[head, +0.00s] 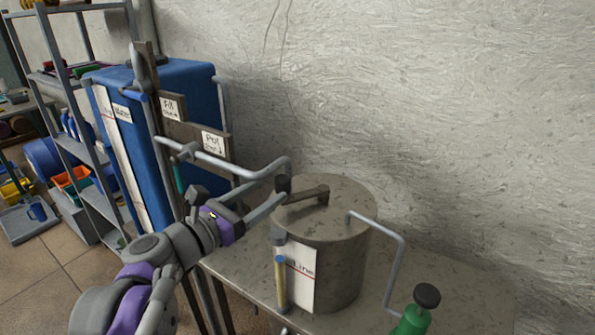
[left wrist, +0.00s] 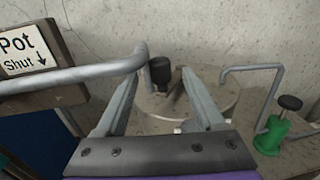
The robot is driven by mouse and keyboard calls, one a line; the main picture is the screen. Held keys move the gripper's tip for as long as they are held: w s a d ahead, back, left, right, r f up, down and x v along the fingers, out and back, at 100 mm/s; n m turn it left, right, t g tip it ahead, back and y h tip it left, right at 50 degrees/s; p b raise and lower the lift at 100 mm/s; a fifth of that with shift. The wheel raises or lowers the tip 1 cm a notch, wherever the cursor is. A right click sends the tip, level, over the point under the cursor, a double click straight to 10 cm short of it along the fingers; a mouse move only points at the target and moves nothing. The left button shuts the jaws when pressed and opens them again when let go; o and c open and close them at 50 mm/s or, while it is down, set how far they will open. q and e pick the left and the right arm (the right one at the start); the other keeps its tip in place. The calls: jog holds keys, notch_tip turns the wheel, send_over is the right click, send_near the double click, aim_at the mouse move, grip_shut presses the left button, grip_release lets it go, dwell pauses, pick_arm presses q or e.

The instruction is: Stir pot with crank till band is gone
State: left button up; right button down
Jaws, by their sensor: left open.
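The grey metal pot (head: 345,265) stands on a table against the wall. A brown crank bar (head: 308,195) lies across its lid, with a dark upright knob (head: 282,184) at its left end. The knob (left wrist: 161,70) and the lid (left wrist: 212,98) also show in the left wrist view. My left gripper (head: 266,195) is open at the knob, which appears between the fingertips; contact cannot be told. A narrow sight tube (head: 281,284) on the pot's front looks yellowish with some blue near its top, beside a red-lined label (head: 304,280). My right gripper is out of view.
A grey pipe (head: 225,168) from the blue tank (head: 180,130) bends over toward the lid, close to my left gripper. A bent pipe (head: 402,255) leaves the pot's right side near a green bottle with a black knob (head: 410,322). Shelves (head: 75,150) stand at left.

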pick_arm(q)
jog(key=x, duration=0.9)
jog(key=shift+p, duration=0.35)
jog(key=shift+c, duration=0.2)
grip_shut()
dwell(0.6)
